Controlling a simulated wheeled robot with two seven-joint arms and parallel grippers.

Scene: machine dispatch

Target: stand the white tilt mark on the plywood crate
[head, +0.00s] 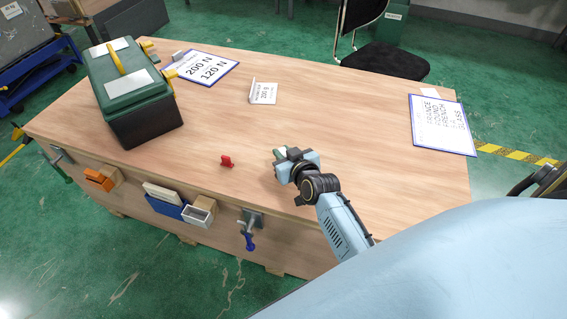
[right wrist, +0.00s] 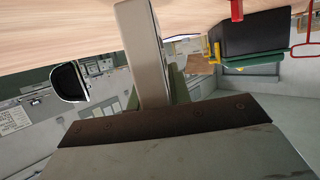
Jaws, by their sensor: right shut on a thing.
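A broad plywood box (head: 330,140) with wooden blocks under it fills the middle of the head view; I take it to be the plywood crate. My right gripper (head: 284,156) is low over its top near the front edge. It is shut on a small pale thing with some green beside it, mostly hidden by the jaws; it seems to be the white tilt mark. I cannot tell whether it touches the top. A small red piece (head: 227,161) stands upright to the left of the gripper, and also shows in the right wrist view (right wrist: 237,9). My left gripper is out of view.
A dark green toolbox (head: 130,90) stands at the left. A folded white card (head: 263,93) stands behind the gripper. Printed sheets lie at the back (head: 205,69) and right (head: 442,125). Small bins (head: 198,212) and a clamp (head: 250,222) are on the front side. The top right of the gripper is clear.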

